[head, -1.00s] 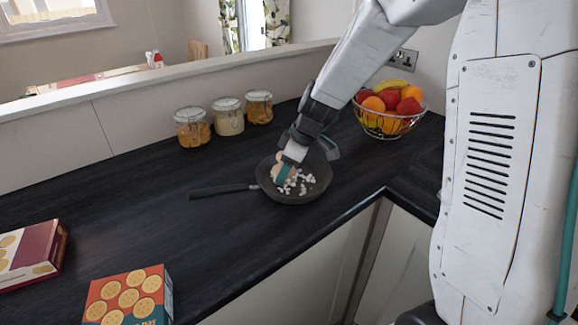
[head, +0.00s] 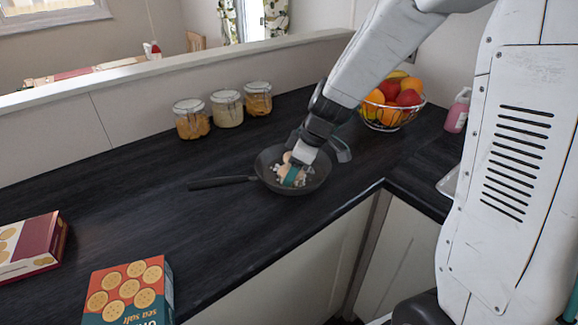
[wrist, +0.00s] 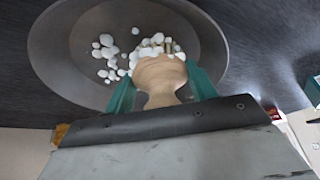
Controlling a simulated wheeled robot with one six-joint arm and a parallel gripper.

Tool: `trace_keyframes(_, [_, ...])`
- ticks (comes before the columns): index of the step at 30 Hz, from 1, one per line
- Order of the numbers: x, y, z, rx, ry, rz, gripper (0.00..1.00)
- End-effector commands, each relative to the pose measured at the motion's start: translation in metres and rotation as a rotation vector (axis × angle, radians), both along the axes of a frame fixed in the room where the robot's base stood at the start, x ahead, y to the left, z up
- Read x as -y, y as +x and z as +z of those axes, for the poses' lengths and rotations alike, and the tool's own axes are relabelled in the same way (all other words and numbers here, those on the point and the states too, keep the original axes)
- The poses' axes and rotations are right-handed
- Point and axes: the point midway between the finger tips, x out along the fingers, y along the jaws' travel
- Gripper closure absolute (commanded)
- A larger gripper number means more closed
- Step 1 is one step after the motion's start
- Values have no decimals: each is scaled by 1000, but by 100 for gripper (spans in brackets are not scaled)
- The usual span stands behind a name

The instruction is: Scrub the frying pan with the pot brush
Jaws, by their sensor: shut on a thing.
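The dark frying pan (head: 262,182) sits on the black counter with its handle (head: 222,182) pointing left. Small white bits (wrist: 104,50) lie scattered in the pan, some in a cluster at the brush. My gripper (head: 294,178) is over the pan, its teal fingers shut on the pot brush. The pot brush shows in the wrist view as a rounded pale wooden handle (wrist: 160,78) between the fingertips. Its lower end is down at the pan floor among the white bits. The bristles are mostly hidden, and I cannot tell whether they touch the pan.
Several glass jars (head: 227,108) stand behind the pan by the low wall. A wire fruit bowl (head: 392,105) is at the back right, near a pink bottle (head: 457,110). Two boxes (head: 128,292) (head: 30,247) lie at the left front.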

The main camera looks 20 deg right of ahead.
Motion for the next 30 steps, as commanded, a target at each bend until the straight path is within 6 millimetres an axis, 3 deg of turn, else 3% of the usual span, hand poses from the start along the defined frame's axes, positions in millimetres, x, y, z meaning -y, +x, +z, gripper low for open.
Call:
trace_keyframes(19, [12, 25, 3, -3, -1, 1, 67])
trace_keyframes(30, [12, 25, 38, 0, 0, 1, 67])
